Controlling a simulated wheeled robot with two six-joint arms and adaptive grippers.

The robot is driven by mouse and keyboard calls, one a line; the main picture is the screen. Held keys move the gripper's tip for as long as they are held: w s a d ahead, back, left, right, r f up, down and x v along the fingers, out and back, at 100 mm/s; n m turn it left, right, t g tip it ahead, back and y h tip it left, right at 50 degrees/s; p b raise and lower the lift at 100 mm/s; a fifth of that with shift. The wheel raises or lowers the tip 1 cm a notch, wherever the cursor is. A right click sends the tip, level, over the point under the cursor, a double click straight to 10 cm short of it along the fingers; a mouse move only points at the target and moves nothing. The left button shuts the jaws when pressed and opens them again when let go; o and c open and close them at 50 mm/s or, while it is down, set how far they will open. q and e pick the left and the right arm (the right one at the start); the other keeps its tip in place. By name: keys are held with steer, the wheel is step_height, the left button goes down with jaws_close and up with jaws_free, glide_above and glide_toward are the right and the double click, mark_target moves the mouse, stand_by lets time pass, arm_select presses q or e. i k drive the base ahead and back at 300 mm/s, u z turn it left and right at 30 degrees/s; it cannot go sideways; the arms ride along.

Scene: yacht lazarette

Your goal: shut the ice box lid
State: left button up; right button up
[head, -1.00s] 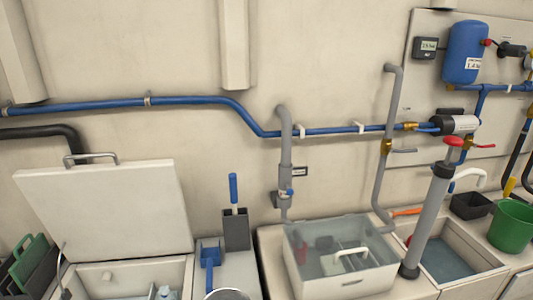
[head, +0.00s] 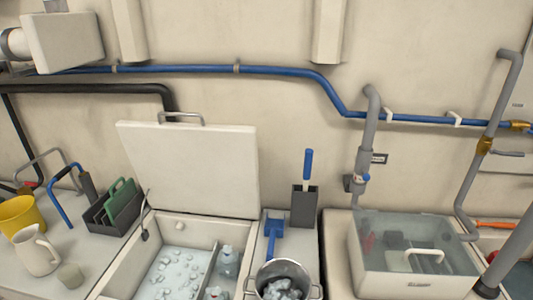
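The ice box (head: 125,274) stands at the lower left of the middle in the head view. Its white lid (head: 195,170) is raised, leaning back toward the wall, with a grey metal handle (head: 181,116) on its top edge. Ice and a clear bottle (head: 227,262) show inside the open box. A thin cord or stay runs by the lid's left edge. Neither of my grippers is in view.
A metal pot of ice (head: 285,277), a blue scoop (head: 272,238) and a grey holder (head: 304,205) stand right of the box. A clear-lidded bin (head: 415,257) is farther right. A black caddy (head: 108,217), white jug (head: 36,251) and yellow bucket (head: 18,216) stand left.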

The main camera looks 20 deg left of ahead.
mark_target(202, 168)
steer(key=u, duration=1.1)
steer(key=k, duration=0.2)
steer(key=z, duration=0.9)
steer(key=i, duration=0.5)
steer(key=z, duration=0.05)
